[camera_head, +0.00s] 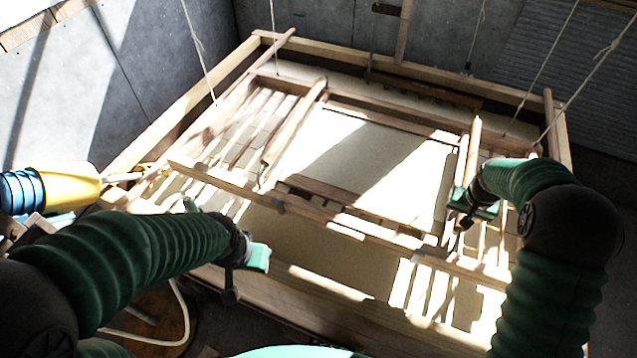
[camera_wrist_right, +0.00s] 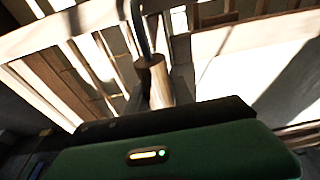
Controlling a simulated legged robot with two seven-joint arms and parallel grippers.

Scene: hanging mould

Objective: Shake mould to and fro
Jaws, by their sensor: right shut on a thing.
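The mould is a rectangular wooden frame (camera_head: 345,228) with slatted sides and a pale middle panel (camera_head: 375,165), hung by cords inside a larger wooden vat. My right gripper (camera_head: 468,205) is at the mould's right part and is shut on a wooden bar of it. In the right wrist view a round wooden handle (camera_wrist_right: 157,82) stands just beyond the green gripper body; the fingertips are hidden there. My left gripper (camera_head: 250,258) is in front of the mould's near bar, apart from it. Its fingers are too small and dark to read.
The vat's wooden rim (camera_head: 185,105) surrounds the mould and holds pale liquid. Several cords (camera_head: 545,75) run up from the mould. A yellow and blue object (camera_head: 70,188) lies at the left edge. Grey walls (camera_head: 70,90) stand behind and to the left.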

